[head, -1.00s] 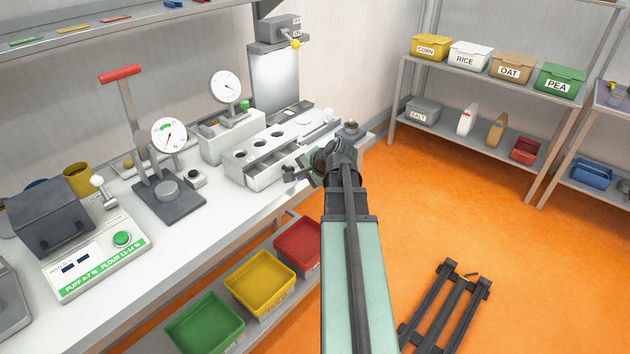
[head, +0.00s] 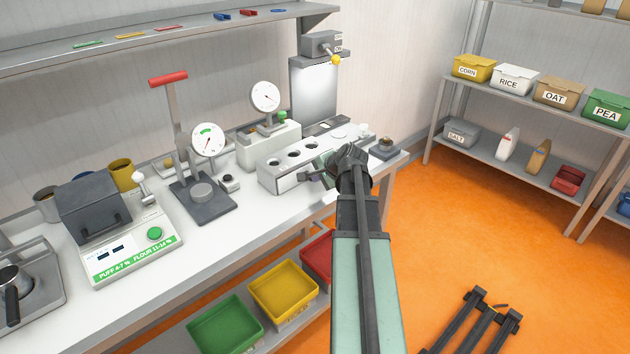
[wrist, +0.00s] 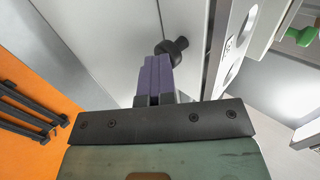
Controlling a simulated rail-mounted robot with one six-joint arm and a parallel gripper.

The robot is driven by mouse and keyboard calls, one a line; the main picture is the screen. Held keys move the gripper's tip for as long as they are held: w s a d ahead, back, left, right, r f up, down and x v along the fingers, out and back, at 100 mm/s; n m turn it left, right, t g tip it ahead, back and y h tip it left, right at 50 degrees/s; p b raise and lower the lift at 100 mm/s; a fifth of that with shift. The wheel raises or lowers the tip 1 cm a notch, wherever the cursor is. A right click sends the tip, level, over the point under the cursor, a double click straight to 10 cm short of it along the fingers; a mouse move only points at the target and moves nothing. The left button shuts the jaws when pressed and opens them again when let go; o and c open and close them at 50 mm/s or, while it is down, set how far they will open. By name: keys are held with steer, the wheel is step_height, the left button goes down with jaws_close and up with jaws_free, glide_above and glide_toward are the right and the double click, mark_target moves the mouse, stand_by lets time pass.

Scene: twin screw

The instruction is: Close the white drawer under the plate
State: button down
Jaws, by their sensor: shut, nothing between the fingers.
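The white plate with round holes (head: 296,155) stands on the bench as the top of a white block. Its holes also show at the right of the wrist view (wrist: 236,62). The drawer front (head: 285,181) below it shows no clear protrusion in the head view, though my arm hides its right part. A dark round knob (wrist: 174,46) sits just beyond my gripper (wrist: 155,62) in the wrist view. My purple fingers are together and empty, close to the knob; I cannot tell if they touch it.
A dial gauge on a white base (head: 268,145) stands behind the plate. A small dark block (head: 383,150) is near the bench's right end. A press with a red handle (head: 200,190) stands to the left. Coloured bins (head: 283,292) are on the lower shelf.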

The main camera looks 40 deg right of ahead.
steer(key=shift+w+r, duration=0.1)
steer(key=shift+w, duration=0.05)
steer(key=s, duration=0.4)
steer(key=shift+s+a+r, duration=0.1)
steer(key=shift+s+a, duration=0.1)
steer(key=shift+s, duration=0.1)
steer(key=p+v, duration=0.7)
steer(key=v, duration=0.2)
steer(key=shift+s+d+r, duration=0.2)
steer(key=shift+r, duration=0.05)
